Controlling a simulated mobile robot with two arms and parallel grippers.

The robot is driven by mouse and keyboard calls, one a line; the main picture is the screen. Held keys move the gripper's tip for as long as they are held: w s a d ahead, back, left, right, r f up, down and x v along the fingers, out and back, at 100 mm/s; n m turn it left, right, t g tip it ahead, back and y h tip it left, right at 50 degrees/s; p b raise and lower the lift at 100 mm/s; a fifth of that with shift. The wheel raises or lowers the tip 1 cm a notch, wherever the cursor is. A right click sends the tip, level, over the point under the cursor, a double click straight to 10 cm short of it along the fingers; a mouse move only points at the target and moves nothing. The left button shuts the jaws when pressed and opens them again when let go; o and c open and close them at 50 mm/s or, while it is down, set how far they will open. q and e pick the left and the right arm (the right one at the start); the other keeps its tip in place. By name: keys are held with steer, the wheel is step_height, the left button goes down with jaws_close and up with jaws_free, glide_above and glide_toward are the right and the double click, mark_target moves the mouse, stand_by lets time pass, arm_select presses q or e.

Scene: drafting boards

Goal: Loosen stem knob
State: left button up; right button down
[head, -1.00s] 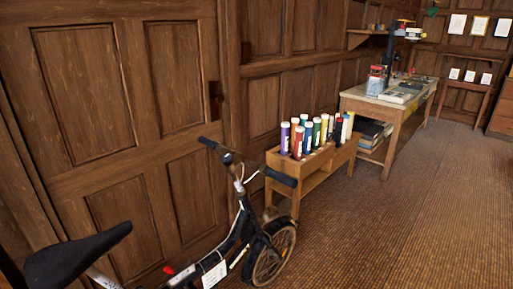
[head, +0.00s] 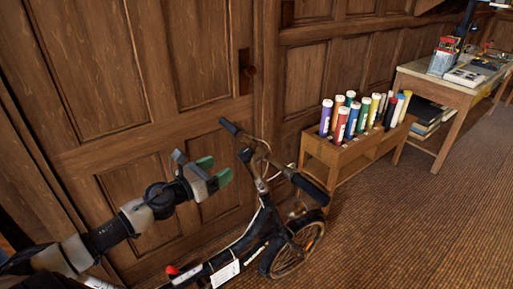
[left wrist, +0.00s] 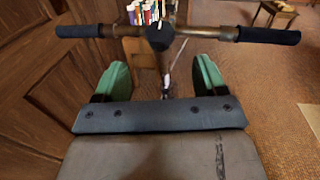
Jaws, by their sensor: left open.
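A folding bicycle stands upright beside the wood-panelled wall, with its handlebar (head: 264,152) and stem (head: 261,184) in the middle of the head view. A dark rounded piece (head: 245,154) sits at the top of the stem. In the left wrist view this piece (left wrist: 160,37) is straight ahead between the two grips; I cannot tell whether it is the stem knob. My left gripper (head: 215,170) has green fingertips, spread apart and empty, left of the stem. In the left wrist view the open fingers (left wrist: 162,75) are either side of the stem, short of it.
A wooden rack (head: 338,154) with several coloured tubes stands right of the bicycle. A worktable (head: 438,88) is farther back. The panelled wall (head: 160,80) is close behind the bicycle. The carpet (head: 430,220) at right is clear.

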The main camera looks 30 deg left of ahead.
mark_target(242, 153)
arm_select(q)
steer(key=p+x, duration=0.2)
steer(key=x, duration=0.7)
steer(key=shift+r+p, duration=0.15)
steer(key=shift+p, duration=0.15)
steer(key=shift+w+d, duration=0.15)
steer(key=shift+w, duration=0.55)
steer(key=shift+c, duration=0.2)
